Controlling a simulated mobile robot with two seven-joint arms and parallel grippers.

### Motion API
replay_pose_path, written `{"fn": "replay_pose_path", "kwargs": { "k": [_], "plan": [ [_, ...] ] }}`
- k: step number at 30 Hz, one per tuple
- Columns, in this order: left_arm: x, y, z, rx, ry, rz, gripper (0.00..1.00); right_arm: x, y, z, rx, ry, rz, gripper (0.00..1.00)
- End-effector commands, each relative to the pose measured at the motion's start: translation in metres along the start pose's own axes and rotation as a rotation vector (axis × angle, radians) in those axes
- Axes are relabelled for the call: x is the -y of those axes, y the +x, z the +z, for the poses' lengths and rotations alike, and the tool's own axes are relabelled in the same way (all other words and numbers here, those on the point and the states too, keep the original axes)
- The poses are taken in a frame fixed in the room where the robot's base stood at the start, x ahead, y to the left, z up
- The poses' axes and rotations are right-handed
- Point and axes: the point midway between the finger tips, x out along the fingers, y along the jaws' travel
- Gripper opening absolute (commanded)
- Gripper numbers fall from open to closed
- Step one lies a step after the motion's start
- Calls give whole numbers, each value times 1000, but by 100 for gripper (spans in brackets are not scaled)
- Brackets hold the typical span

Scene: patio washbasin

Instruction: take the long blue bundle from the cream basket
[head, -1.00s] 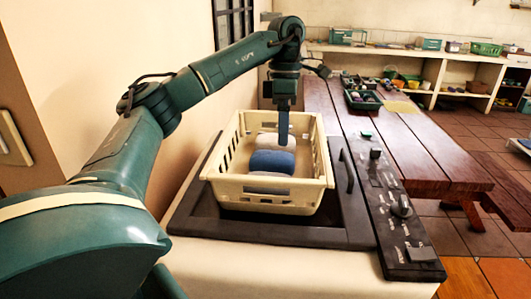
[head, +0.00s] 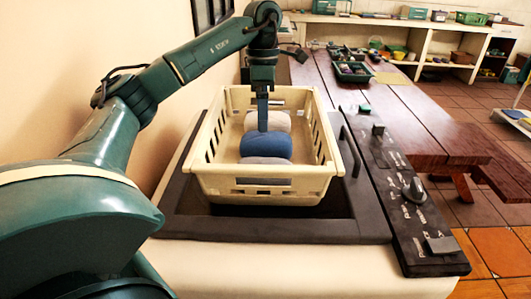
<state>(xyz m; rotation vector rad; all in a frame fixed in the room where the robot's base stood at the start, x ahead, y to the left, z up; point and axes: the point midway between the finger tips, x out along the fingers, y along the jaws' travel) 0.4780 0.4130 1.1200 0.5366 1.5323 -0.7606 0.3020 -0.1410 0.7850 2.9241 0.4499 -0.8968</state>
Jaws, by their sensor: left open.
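The cream basket (head: 262,187) stands on the dark top of a cream washer-like unit. In it lie a long blue bundle (head: 266,149), a pale bundle (head: 268,121) behind it and a greyish bundle (head: 265,173) in front. My left gripper (head: 263,129) points straight down into the basket, its fingers at the far upper side of the blue bundle. It is open; the fingers overlap in this view, and I cannot tell whether they touch the bundle. My right gripper is not in view.
A control panel with knobs (head: 414,190) runs along the right of the unit. A long wooden table (head: 400,103) stands beyond, with a dark green tray (head: 352,73) on it. Shelves line the back wall. A wall is close on the left.

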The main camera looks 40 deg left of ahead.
Motion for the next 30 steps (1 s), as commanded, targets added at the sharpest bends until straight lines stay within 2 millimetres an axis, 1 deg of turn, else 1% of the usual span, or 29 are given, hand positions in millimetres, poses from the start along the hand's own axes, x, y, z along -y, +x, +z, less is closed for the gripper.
{"fn": "replay_pose_path", "kwargs": {
  "k": [1,8,11,12,15,18,21,26,30],
  "plan": [
    [0,12,0,-1,0,-2,90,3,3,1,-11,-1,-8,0],
    [0,25,1,-1,0,0,90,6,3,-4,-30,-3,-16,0],
    [0,40,4,-2,1,-4,90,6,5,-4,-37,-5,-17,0],
    [0,43,5,-3,0,-3,90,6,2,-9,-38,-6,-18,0],
    [0,58,6,-2,-1,-1,90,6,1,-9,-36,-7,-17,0],
    [0,67,6,0,-1,0,90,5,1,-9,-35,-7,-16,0],
    [0,71,6,0,0,0,90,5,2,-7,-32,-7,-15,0],
    [0,71,6,0,0,1,90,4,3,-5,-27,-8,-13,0],
    [0,71,6,0,-1,0,80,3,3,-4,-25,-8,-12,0]
  ]
}}
